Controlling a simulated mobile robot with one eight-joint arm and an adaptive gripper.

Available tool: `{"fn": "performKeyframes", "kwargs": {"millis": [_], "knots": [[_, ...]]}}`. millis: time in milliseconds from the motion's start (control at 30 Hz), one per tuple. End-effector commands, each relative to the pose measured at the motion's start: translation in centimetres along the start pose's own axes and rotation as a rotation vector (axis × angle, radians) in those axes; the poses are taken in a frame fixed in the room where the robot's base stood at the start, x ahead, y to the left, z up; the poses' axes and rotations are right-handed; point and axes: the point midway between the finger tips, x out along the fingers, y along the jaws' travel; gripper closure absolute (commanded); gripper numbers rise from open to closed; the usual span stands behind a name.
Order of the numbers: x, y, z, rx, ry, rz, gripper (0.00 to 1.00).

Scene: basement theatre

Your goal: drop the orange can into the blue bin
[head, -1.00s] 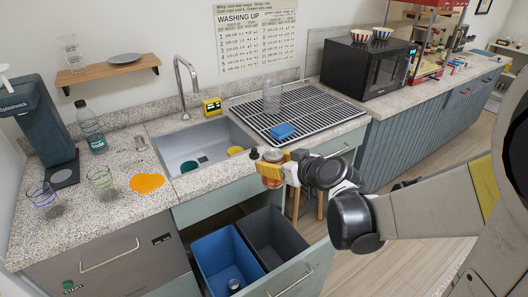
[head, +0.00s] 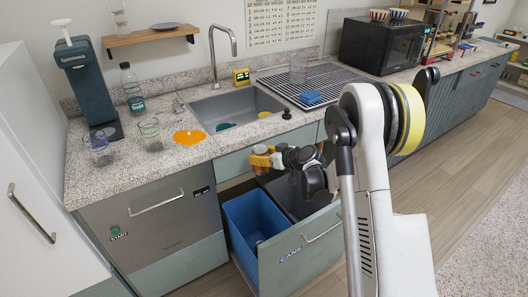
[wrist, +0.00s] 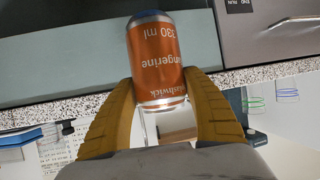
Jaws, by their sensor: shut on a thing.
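My gripper (head: 266,155) is shut on the orange can (wrist: 157,58). In the wrist view the can sits between the two yellow fingers of my gripper (wrist: 162,108), its label reading upside down. In the head view the can (head: 260,164) is small and partly hidden by the fingers. The blue bin (head: 240,216) stands in a pulled-out drawer below the counter, with a small object inside. In the picture the can is above the bin's back edge; its exact height over the bin is unclear.
A dark grey bin (head: 297,203) stands right of the blue bin, partly behind my arm. The drawer front (head: 300,250) reads "CANS". The counter edge and sink (head: 237,108) lie behind my gripper. An orange puddle (head: 189,137), glasses and a bottle (head: 131,88) are on the counter.

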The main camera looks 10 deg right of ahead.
Motion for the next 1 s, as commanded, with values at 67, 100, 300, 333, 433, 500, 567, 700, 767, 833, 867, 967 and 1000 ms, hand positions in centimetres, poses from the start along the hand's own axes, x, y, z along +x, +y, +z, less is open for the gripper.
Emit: {"fn": "performKeyframes", "kwargs": {"millis": [67,100,300,333,433,500,567,700,767,833,867,967,1000], "knots": [[0.8,0.1,0.7,-0.003,0.001,-0.005,0.57],[1.0,0.2,0.9,-0.004,0.001,-0.007,0.57],[1.6,0.2,2.1,-0.005,0.001,-0.008,0.57],[1.7,0.2,2.4,-0.005,0.001,-0.008,0.57],[2.3,0.2,3.4,-0.005,0.0,-0.008,0.57],[2.7,0.2,4.3,-0.005,0.0,-0.008,0.57],[3.0,0.2,5.0,-0.005,0.0,-0.008,0.57],[3.5,0.2,6.1,-0.004,0.0,-0.008,0.57],[3.6,0.2,6.3,-0.005,0.0,-0.008,0.57],[3.6,0.2,6.3,-0.004,0.0,-0.008,0.57],[3.6,0.2,6.3,-0.004,0.0,-0.008,0.57],[3.6,0.2,6.2,-0.005,0.0,-0.008,0.57],[3.6,0.2,6.2,-0.005,0.0,-0.008,0.57]]}}
